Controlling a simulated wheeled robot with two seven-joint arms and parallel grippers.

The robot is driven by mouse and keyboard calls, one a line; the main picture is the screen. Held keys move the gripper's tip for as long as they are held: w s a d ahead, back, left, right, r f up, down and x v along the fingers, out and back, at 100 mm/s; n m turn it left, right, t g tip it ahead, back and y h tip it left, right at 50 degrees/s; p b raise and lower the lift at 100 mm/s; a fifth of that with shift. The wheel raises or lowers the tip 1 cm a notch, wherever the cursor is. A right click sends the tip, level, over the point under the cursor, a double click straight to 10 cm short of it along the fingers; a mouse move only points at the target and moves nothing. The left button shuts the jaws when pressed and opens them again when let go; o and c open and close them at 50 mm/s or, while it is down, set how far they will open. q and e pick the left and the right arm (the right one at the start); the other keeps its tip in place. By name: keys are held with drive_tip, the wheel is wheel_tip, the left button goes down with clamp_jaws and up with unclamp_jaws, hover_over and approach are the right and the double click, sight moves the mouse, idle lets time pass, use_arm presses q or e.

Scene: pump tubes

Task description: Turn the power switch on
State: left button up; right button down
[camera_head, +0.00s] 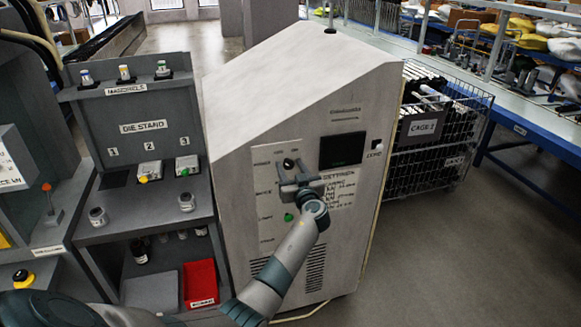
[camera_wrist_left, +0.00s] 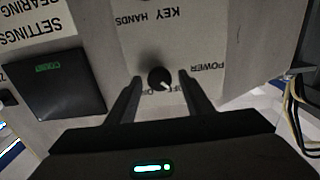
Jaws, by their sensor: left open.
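The power switch is a small round black knob (camera_head: 289,162) with a light pointer mark, on the pale front panel of the large grey cabinet (camera_head: 290,85). My left gripper (camera_head: 290,172) is in front of the panel at the knob. In the wrist view its two fingers (camera_wrist_left: 160,82) are spread, one on each side of the knob, with gaps between them and it. Contact with the panel cannot be told. My right gripper is not in view.
A dark screen (camera_head: 342,150) is right of the knob, and a green button (camera_head: 288,217) is below it. A die stand (camera_head: 140,130) with small jars stands left of the cabinet. A wire cage (camera_head: 440,130) stands right. Floor is clear at lower right.

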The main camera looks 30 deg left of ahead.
use_arm(q)
drive_tip(key=c, duration=1)
